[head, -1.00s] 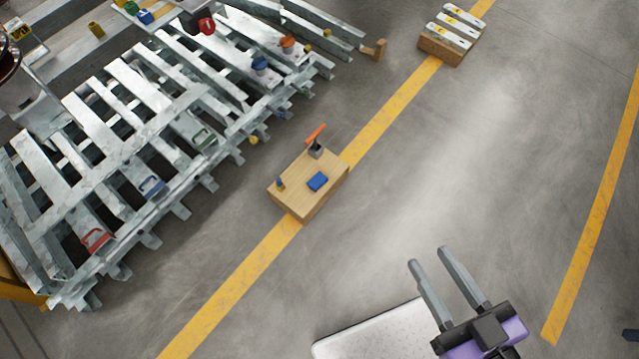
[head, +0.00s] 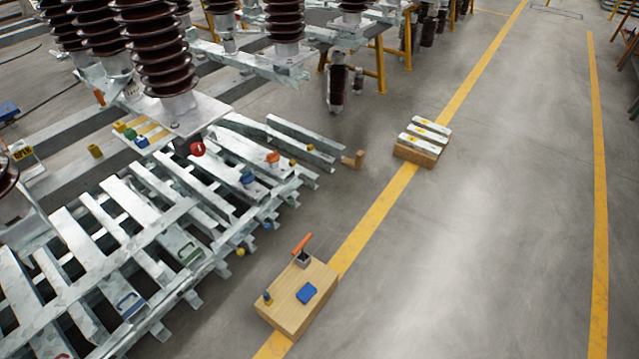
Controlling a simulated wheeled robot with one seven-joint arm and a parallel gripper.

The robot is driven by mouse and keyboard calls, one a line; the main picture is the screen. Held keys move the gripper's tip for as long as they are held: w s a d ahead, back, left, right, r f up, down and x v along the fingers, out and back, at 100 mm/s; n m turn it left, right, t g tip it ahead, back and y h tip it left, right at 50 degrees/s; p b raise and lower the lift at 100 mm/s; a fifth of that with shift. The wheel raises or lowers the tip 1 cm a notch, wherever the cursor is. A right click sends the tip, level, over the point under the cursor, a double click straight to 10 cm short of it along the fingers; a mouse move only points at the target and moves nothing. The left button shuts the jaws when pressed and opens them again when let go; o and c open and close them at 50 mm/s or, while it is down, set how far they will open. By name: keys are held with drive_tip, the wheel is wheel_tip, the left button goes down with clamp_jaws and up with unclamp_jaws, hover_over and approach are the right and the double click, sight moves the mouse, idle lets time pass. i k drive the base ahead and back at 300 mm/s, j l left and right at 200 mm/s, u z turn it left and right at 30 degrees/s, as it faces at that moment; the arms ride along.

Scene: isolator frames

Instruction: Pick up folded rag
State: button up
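A small blue folded cloth, which looks like the folded rag (head: 307,293), lies flat on top of a light wooden box (head: 290,318). The box stands on the floor across the yellow line, at the lower middle of the head view. My gripper is outside the current view. Nothing touches the rag.
Grey metal racks (head: 130,240) with coloured clamps fill the left. Brown insulator columns (head: 160,50) stand behind them. A second wooden block (head: 416,153) with white bars lies farther along the yellow line (head: 375,215). The floor at right is clear.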

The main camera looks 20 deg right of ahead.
sight(308, 292)
drive_tip(key=i+l, duration=0.2)
drive_tip(key=i, duration=0.2)
drive_tip(key=i+l+u, duration=0.75)
drive_tip(key=i+u, duration=0.15)
drive_tip(key=u, duration=0.55)
